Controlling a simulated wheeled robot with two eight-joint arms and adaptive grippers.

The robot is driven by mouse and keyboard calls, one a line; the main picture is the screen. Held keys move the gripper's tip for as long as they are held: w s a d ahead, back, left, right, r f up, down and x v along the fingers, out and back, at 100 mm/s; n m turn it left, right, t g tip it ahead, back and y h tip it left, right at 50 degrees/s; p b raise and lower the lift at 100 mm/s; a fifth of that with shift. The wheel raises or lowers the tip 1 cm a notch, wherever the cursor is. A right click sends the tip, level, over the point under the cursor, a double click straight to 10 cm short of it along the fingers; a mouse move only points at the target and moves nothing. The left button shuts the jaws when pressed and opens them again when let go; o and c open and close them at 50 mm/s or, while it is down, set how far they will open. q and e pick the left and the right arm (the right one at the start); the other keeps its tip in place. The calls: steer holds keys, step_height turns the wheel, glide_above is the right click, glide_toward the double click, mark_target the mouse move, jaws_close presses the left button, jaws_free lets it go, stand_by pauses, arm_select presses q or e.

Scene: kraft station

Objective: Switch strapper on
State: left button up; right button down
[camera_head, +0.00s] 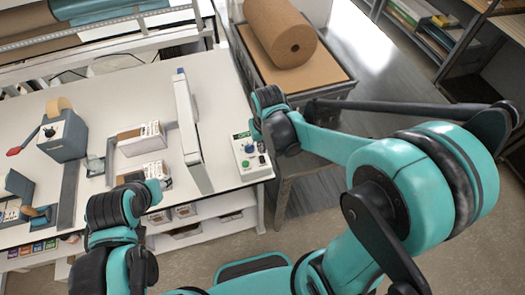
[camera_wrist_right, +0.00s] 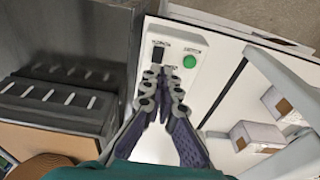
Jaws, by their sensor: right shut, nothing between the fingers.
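The strapper stands at the right end of the white table, with a tall pale arch (camera_head: 187,125) and a light control box (camera_head: 252,160). In the right wrist view the box's panel (camera_wrist_right: 211,65) carries a black rocker switch (camera_wrist_right: 157,54) and a round green button (camera_wrist_right: 190,61). My right gripper (camera_wrist_right: 165,76) is shut and empty, its tips just below the black switch; I cannot tell whether they touch it. In the head view my right gripper (camera_head: 257,128) is over the back of the box. My left gripper (camera_head: 153,190) is at the table's front edge, its fingers unclear.
Small white cartons (camera_head: 143,139) stand left of the arch. A tape dispenser (camera_head: 62,132) is farther left. A roll of brown paper (camera_head: 280,32) lies on a cart (camera_head: 325,78) behind the right gripper. Grey floor (camera_head: 345,62) is open to the right.

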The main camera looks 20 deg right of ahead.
arm_select(q)
steer(key=shift+w+r+p, duration=0.35)
steer(key=shift+w, duration=0.05)
arm_select(e)
step_height(320, 180, up, 5)
steer(key=shift+r, duration=0.15)
arm_select(q)
steer(key=shift+w, duration=0.15)
arm_select(e)
steer(key=shift+w+d, duration=0.1)
steer(key=shift+w, duration=0.05)
